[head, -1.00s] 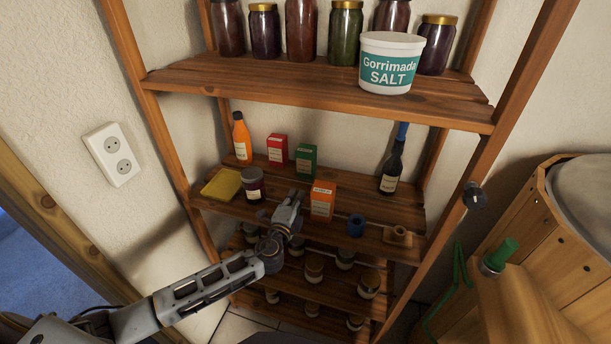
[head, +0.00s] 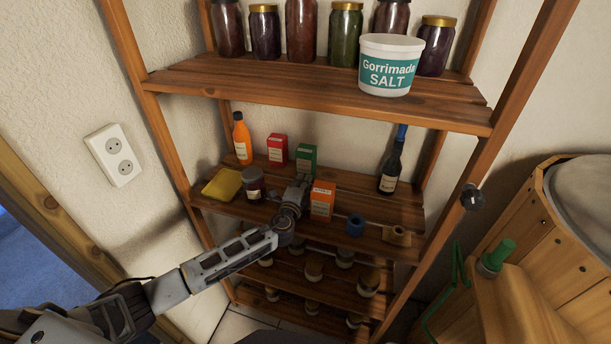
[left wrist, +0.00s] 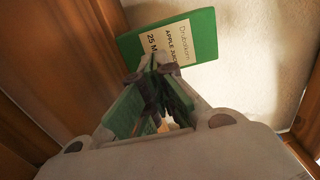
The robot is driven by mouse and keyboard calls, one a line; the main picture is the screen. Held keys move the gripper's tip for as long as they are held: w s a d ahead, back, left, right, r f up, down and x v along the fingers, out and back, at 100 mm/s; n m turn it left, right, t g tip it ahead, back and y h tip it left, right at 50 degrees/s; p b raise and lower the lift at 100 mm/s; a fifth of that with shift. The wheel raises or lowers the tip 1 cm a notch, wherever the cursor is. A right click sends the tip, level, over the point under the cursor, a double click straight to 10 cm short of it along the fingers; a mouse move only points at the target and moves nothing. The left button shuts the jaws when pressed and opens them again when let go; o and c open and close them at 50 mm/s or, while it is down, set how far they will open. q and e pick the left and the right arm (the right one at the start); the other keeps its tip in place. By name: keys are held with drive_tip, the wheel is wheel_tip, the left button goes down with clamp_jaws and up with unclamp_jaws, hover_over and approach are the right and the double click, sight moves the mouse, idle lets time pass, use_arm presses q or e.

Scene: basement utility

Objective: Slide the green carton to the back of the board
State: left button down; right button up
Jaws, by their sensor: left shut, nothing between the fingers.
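The green carton (head: 306,155) stands upright on the middle shelf board (head: 362,191), near its back, with a white label facing forward. The left wrist view shows the same green carton (left wrist: 168,39) just beyond the fingertips, with the wall behind it. My left gripper (head: 304,180) is shut and empty, reaching in over the board between the dark jar and the orange carton. Its fingertips are at the carton's lower front; whether they touch it I cannot tell. In the left wrist view the closed fingers (left wrist: 154,82) point at the carton. My right gripper is not in view.
A red carton (head: 277,149) stands left of the green one. An orange carton (head: 322,201) is close right of my gripper, and a dark jar (head: 253,184) is to its left. A dark bottle (head: 390,172) stands at the right. The upper shelf (head: 300,94) hangs above.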

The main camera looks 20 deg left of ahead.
sight(308, 171)
use_arm(q)
drive_tip(key=shift+w, duration=1.4)
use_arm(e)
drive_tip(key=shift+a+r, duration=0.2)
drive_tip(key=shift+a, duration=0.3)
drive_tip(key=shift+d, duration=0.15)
use_arm(q)
drive_tip(key=shift+w, duration=0.35)
drive_tip(key=shift+w+b, duration=0.75)
drive_tip(key=shift+w, duration=0.15)
drive_tip(key=shift+w+b, duration=0.3)
drive_tip(key=shift+w, duration=0.4)
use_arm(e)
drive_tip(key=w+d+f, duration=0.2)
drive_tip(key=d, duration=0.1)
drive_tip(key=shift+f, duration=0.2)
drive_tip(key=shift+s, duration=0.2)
